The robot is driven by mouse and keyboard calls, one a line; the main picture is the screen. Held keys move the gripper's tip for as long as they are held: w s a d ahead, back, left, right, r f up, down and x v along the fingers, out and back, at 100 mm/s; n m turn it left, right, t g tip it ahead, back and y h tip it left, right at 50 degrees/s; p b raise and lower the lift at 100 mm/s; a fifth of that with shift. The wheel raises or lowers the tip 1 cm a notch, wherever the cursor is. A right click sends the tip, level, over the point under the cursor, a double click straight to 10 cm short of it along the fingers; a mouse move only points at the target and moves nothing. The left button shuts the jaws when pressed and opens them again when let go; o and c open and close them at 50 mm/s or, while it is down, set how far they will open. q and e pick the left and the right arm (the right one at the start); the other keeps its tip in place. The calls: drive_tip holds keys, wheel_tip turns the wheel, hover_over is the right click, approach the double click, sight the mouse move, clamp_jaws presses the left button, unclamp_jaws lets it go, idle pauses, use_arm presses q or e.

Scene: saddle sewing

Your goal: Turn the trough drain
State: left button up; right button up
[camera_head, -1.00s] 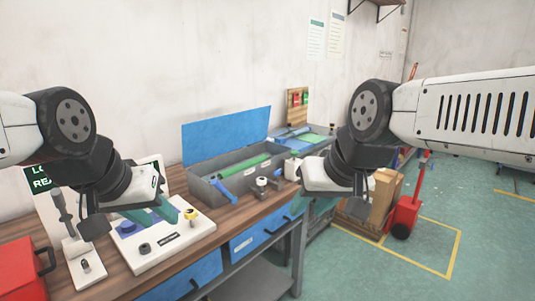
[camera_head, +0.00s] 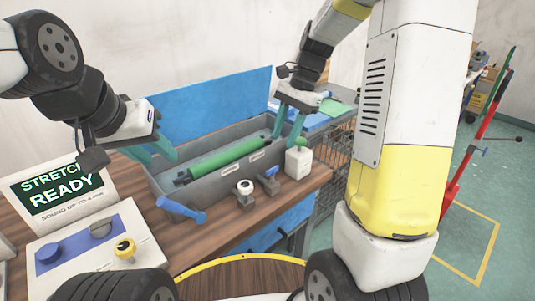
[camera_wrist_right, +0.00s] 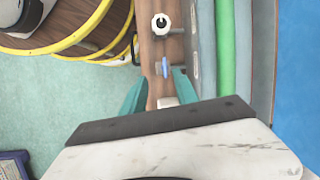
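The grey trough (camera_head: 165,187) stands on the wooden bench with its blue lid raised and a green roller (camera_head: 228,157) inside. On the bench along its front is a small tap with a blue handle (camera_head: 271,172), which looks like the drain. It also shows in the right wrist view (camera_wrist_right: 166,68), just beyond the fingertips. My right gripper (camera_head: 288,124) is open and empty, above the trough's right end. In its wrist view the teal fingers (camera_wrist_right: 158,88) are apart, touching nothing visible. My left gripper (camera_head: 152,152) looks open and empty near the trough's left end.
A white bottle (camera_head: 299,162) stands right of the tap, and a white knob on a dark mount (camera_head: 245,188) left of it. A blue lever (camera_head: 181,209) juts from the trough's front left. A control panel (camera_head: 85,245) with a screen is at left.

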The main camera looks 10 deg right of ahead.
sight(273, 168)
drive_tip(key=shift+m+g, duration=0.6)
drive_tip(key=shift+m, duration=0.2)
drive_tip(key=a+f, duration=0.1)
drive_tip(key=f, duration=0.2)
drive_tip(key=a+f, duration=0.1)
drive_tip(key=f, duration=0.6)
drive_tip(key=shift+w+a+f, duration=0.35)
drive_tip(key=shift+a+f, duration=0.05)
clamp_jaws()
